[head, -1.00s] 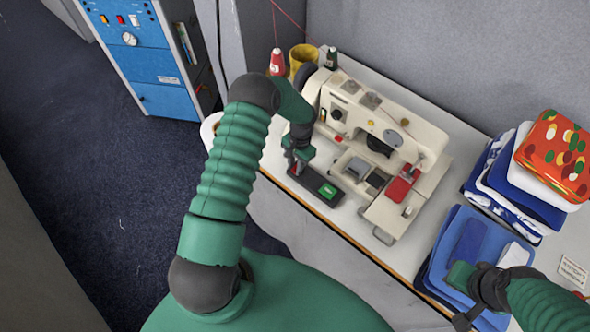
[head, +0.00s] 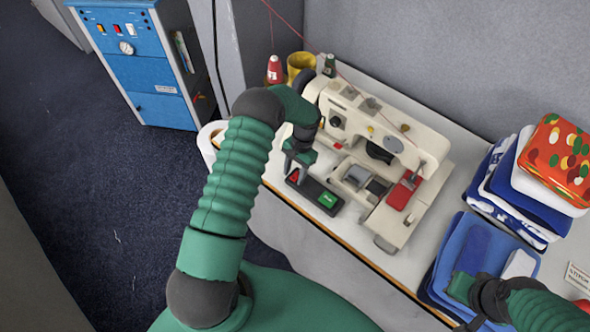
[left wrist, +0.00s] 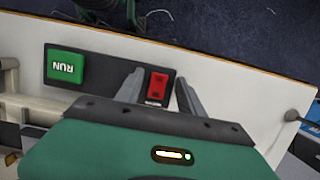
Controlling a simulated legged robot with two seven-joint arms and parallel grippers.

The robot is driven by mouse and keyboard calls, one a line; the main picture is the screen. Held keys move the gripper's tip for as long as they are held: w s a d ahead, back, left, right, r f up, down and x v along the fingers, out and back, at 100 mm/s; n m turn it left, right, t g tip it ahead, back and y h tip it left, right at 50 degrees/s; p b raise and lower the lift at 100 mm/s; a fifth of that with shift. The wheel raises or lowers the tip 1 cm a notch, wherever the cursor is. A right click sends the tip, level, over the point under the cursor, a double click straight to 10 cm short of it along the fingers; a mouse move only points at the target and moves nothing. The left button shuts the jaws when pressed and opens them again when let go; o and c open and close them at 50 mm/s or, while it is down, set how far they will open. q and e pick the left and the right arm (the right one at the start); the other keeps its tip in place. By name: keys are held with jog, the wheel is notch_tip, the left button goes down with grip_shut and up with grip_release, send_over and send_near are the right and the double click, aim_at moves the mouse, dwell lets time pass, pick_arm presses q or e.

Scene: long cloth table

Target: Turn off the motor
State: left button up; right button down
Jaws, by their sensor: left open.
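A dark switch box lies along the front edge of the table, with a green button (head: 328,200) at its right end and a red button (head: 294,175) at its left end. The sewing machine (head: 400,150) stands behind the box. My right gripper (head: 468,310) is over the blue cloth pile, its jaws unclear.
Blue folded cloths (head: 505,238) lie at the right, with a stack topped by a patterned red cloth (head: 556,147) behind. A red thread spool (head: 274,70) and a yellow cup (head: 299,64) stand at the back left. A blue cabinet (head: 150,70) stands on the floor beyond.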

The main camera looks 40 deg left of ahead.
pick_arm(q)
jog(key=b+v, duration=0.3)
jog(key=v, duration=1.3)
jog(key=shift+r, duration=0.35)
jog(key=shift+w, duration=0.15)
jog(key=s+d+r+t, duration=0.1)
jog(key=s+d+t, duration=0.1)
jog(key=s+d, duration=0.4)
jog(key=s+d+r+n+t, duration=0.1)
jog(key=s+d+t, duration=0.2)
jog(key=s+d, duration=0.4)
jog(key=s, duration=0.6)
jog(key=shift+d+t, duration=0.15)
jog(key=shift+t, duration=0.15)
jog(key=shift+s+d, duration=0.2)
jog(key=shift+d, duration=0.05)
jog(key=shift+w+a, duration=0.1)
